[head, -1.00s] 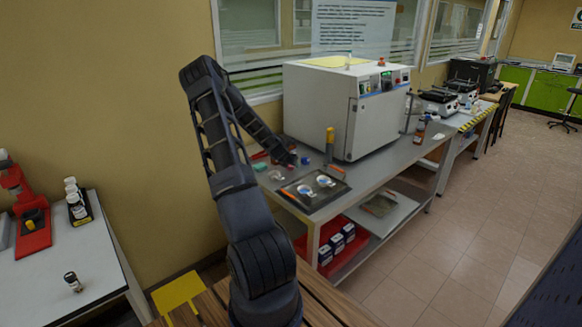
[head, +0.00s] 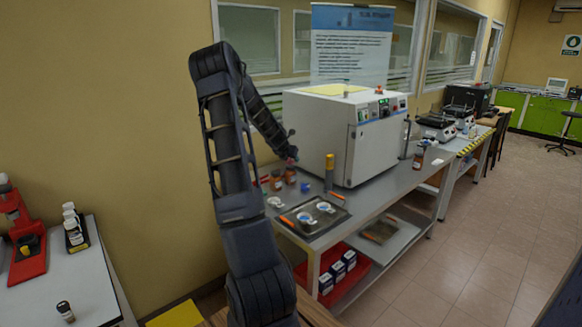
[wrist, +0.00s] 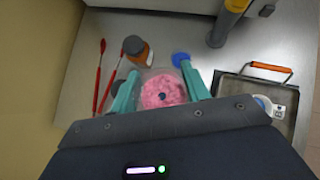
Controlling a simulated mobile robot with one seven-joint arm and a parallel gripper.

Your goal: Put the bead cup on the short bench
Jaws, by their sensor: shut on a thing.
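The bead cup (wrist: 163,92), a clear cup of pink beads with a small dark spot in the middle, sits between the two teal fingers of my gripper (wrist: 160,92) in the wrist view. The fingers are shut on it from both sides. In the head view my gripper (head: 290,154) is small and dark, above the back left of the grey bench (head: 385,190); the cup cannot be made out there. A separate white-topped table (head: 75,280) stands at the left. I cannot tell for certain which of these is the short bench.

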